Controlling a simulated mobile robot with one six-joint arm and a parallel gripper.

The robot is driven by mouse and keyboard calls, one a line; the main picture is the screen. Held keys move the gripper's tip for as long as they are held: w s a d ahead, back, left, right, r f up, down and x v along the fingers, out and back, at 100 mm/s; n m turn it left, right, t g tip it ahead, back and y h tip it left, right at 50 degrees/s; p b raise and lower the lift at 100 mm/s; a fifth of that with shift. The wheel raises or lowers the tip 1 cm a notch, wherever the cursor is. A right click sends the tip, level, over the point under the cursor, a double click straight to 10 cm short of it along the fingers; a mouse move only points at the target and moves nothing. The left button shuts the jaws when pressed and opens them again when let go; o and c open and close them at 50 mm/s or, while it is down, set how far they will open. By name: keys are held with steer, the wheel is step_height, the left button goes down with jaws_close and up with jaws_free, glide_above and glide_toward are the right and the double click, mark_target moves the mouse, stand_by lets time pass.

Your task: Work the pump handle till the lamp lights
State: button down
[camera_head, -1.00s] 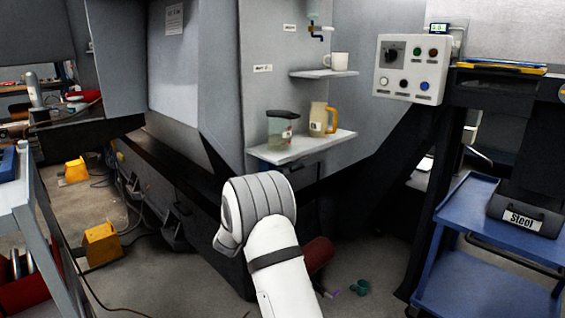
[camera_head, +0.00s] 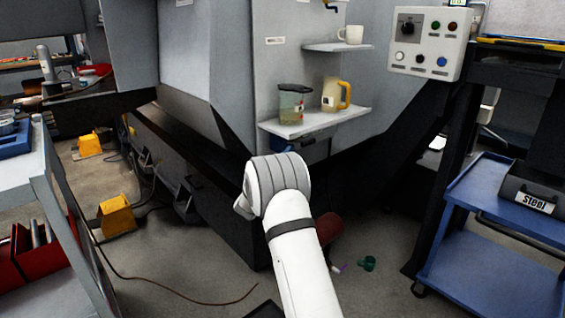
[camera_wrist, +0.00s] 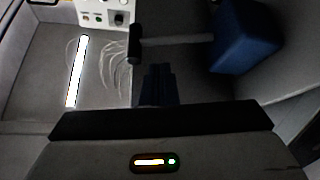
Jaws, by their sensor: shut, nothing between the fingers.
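In the wrist view a blue block (camera_wrist: 243,38), which looks like the pump body, stands at upper right. A grey rod (camera_wrist: 185,40) runs left from it to a dark crosswise grip (camera_wrist: 135,43), apparently the pump handle. My gripper (camera_wrist: 157,68) is shut and empty, its dark fingertips just below the rod and right of the grip. I cannot tell whether they touch it. In the head view a little blue (camera_head: 284,143) shows under the shelf; my arm hides the gripper there. I cannot single out the lamp or see it lit.
A shelf (camera_head: 318,121) holds a lidded container (camera_head: 292,103) and a yellow-handled jug (camera_head: 330,95). A control panel (camera_head: 428,42) hangs to the right. A blue cart (camera_head: 475,240) stands at right, a grey cart (camera_head: 25,175) at left. A cable (camera_head: 180,290) lies on the floor.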

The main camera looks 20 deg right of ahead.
mark_target(296, 142)
steer(key=shift+b+x, duration=0.4)
steer(key=shift+x, duration=2.2)
steer(key=shift+s+d+f+m+g+h+b, duration=0.15)
steer(key=shift+f+m+g+h+b, duration=0.35)
steer(key=shift+m+g+b, duration=0.5)
steer(key=shift+f+t, duration=0.1)
steer(key=shift+t, duration=0.2)
steer(key=shift+s+f+b, duration=0.1)
steer(key=shift+f+b, duration=0.75)
steer(key=shift+f, duration=0.65)
